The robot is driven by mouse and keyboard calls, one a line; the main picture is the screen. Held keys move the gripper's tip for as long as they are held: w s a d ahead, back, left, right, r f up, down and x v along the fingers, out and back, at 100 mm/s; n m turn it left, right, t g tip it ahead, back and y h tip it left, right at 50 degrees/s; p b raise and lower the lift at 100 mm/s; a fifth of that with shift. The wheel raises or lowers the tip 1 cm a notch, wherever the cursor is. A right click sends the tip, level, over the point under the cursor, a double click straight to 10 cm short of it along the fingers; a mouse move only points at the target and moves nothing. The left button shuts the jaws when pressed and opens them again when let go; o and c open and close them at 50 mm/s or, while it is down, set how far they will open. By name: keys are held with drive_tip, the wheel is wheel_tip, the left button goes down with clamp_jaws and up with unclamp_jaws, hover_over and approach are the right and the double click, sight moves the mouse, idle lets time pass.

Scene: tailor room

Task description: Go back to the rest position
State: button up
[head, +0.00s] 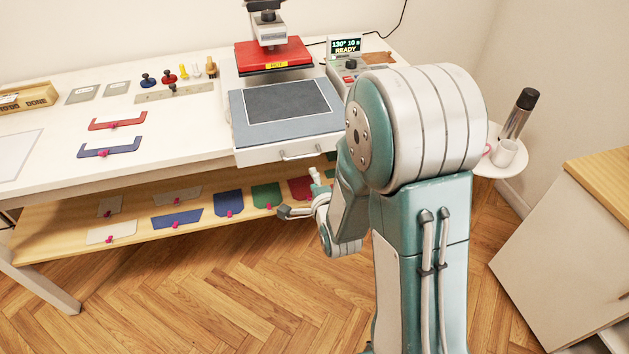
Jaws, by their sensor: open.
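My gripper (301,196) shows left of my arm, in front of the table's lower shelf. Its two fingers are spread open, with nothing visible between them. My arm is folded, and its large upper joint fills the right middle of the view. It hides part of the table's right end and shelf.
The white table (190,123) holds a heat press with a red top plate (271,55) and a grey bed (285,115). Fabric pieces lie on the lower shelf (60,220). A small round table (505,166) with a mug and bottle and a cabinet (575,240) stand right. Wooden floor shows left of my arm.

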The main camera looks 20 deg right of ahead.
drive_tip(key=shift+r, duration=0.1)
idle(0.3)
drive_tip(key=s+r+n+g, duration=0.5)
drive_tip(key=s+r+n, duration=0.3)
drive_tip(key=s, duration=0.4)
drive_tip(key=s+r+n+g, duration=0.5)
drive_tip(key=s+r+n, duration=0.2)
drive_tip(key=s+n, duration=0.3)
drive_tip(key=s, duration=0.3)
drive_tip(key=shift+s+r, duration=0.15)
drive_tip(key=shift+r, duration=0.2)
